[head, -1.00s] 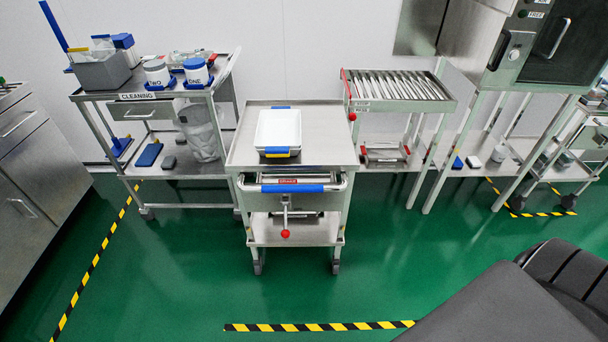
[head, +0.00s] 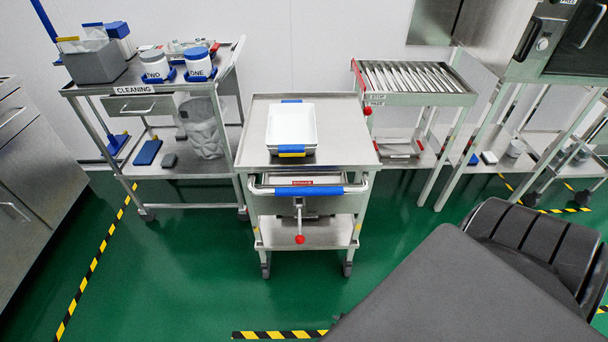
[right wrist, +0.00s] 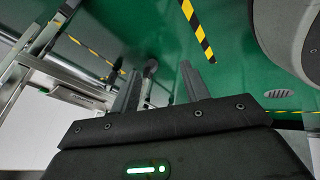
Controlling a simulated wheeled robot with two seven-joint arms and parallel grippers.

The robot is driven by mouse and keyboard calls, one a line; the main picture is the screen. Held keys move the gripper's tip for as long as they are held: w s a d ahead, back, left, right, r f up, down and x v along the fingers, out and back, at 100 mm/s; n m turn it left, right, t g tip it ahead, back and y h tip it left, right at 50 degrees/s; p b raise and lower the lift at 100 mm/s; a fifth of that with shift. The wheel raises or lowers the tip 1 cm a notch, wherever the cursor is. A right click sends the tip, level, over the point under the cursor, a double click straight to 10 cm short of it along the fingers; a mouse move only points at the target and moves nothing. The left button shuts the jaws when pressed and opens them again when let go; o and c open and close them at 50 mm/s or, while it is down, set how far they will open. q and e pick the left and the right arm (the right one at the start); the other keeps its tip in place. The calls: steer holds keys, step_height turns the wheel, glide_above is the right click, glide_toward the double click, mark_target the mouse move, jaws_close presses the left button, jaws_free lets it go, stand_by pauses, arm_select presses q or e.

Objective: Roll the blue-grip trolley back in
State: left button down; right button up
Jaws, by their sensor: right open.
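The blue-grip trolley (head: 258,166) stands on the green floor in the middle of the head view. Its blue grip (head: 296,191) faces me, with a red-knobbed lever (head: 300,238) hanging below. A white tray (head: 292,128) with blue and yellow end clips rests on its top. In the right wrist view my right gripper (right wrist: 159,83) is open, with its two fingers apart and nothing between them. Metal frame parts show at the left of that view; I cannot tell whether they belong to the trolley. My left gripper is not in view.
A cleaning cart (head: 95,91) with tubs stands left of the trolley. A slatted roller stand (head: 403,99) and a steel machine (head: 542,50) are to the right. Yellow-black tape (head: 92,268) marks the green floor, which is clear around the trolley's front.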

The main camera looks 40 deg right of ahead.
steer(key=w+d+r+n+t+h+b, duration=0.1)
steer(key=w+d+r+n+t+b, duration=0.2)
steer(key=w+r, duration=0.6)
steer(key=w+d+r+n+t+h+b, duration=0.1)
steer(key=w+r+n+t+b, duration=0.15)
steer(key=w+r+t, duration=0.45)
steer(key=w+d+r+n+t+h+b, duration=0.1)
steer(key=d+r+n+t+b, duration=0.1)
steer(key=r, duration=0.9)
steer(key=w+d+r+n+t+h+b, duration=0.1)
steer(key=d+r+n+h, duration=0.1)
steer(key=r, duration=0.9)
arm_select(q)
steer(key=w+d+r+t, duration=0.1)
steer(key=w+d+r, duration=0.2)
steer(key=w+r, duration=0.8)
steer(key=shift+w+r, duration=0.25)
arm_select(e)
steer(key=x, duration=1)
steer(key=shift+w+a+r, duration=0.2)
steer(key=shift+w+a, duration=0.05)
